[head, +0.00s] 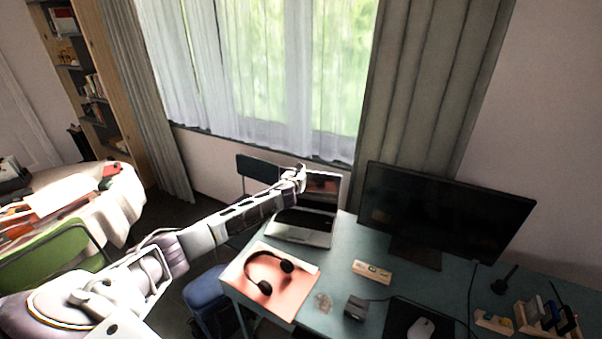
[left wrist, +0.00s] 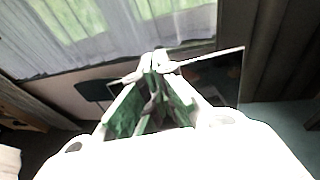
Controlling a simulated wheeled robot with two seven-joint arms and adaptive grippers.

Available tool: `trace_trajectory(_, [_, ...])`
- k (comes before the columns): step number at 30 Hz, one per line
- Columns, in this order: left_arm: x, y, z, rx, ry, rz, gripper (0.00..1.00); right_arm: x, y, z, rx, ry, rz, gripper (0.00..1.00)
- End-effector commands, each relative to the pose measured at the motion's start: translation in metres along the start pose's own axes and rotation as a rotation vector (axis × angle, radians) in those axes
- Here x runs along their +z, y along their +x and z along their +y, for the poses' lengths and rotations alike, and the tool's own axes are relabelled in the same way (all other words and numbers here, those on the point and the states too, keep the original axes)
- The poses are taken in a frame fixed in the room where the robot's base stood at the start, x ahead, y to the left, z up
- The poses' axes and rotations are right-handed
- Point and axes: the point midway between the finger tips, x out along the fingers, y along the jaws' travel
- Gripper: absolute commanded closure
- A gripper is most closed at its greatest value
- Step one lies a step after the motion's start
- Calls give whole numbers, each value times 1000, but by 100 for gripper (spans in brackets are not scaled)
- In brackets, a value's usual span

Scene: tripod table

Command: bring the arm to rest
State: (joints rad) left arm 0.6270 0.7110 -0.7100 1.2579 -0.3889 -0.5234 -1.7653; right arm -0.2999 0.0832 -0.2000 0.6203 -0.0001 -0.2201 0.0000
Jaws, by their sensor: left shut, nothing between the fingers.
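My left arm reaches out from the lower left in the head view. Its gripper (head: 300,172) is in front of the upper left part of the laptop screen, near the window side of the desk. In the left wrist view the left gripper (left wrist: 154,54) is shut with its fingertips together and nothing between them. The laptop (head: 303,229) stands open on the desk (head: 343,258); its screen also shows behind the gripper in the left wrist view (left wrist: 225,80). I cannot tell how far apart the gripper and the screen are. My right gripper is not in view.
Headphones (head: 266,270) lie on a reddish mat (head: 279,308) at the desk's left. A monitor (head: 440,213), a mouse (head: 421,328) and a desk organizer (head: 545,322) are farther right. A chair (head: 257,169) stands behind the laptop. A round table (head: 117,209) is at left.

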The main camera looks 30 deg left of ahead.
Motion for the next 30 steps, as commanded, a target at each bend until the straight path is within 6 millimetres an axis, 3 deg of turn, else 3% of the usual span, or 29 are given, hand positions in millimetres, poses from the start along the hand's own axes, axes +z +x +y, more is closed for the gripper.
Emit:
trace_trajectory(20, [-7,-4,-6,-2,-32,10,100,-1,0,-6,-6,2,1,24])
trace_trajectory(26, [-34,-23,-33,-7,-174,52,100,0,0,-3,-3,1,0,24])
trace_trajectory(30, [-60,-45,-58,0,-336,102,100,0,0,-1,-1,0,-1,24])
